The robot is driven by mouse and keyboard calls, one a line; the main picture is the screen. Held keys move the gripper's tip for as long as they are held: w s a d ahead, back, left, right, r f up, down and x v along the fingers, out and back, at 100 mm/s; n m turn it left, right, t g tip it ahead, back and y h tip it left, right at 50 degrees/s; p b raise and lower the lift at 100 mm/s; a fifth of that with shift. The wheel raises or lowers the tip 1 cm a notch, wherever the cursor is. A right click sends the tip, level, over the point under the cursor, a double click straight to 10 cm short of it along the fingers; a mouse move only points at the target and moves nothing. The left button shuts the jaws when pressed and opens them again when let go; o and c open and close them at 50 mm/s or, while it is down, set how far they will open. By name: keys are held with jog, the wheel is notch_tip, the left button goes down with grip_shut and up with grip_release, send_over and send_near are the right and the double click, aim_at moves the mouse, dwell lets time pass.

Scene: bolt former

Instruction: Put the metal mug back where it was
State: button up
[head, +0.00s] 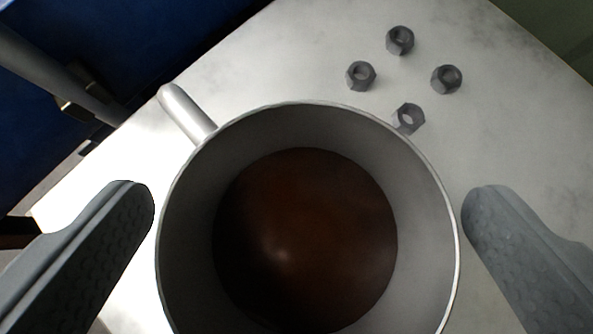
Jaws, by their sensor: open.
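The metal mug (420,205) is grey with a bright rim and fills the lower middle of the head view. I look down into it and see dark brown liquid (305,240) inside. Its handle (187,112) points to the upper left. My gripper (308,205) is open, with one finger on each side of the mug. A gap shows between the left finger and the mug wall, and a narrow one on the right. The mug's base is hidden.
Several grey hex nuts (361,76) lie beyond the mug on a pale, worn tabletop (270,60). One nut (408,118) is close to the mug's rim in the picture. The table's edge runs along the upper left, with blue and grey machine parts (120,40) beyond it.

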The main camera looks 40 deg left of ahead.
jog(key=shift+x, duration=0.9)
jog(key=c, duration=1.1)
jog(key=shift+c, duration=0.2)
jog(key=shift+r, duration=0.1)
notch_tip(320, 180, up, 28)
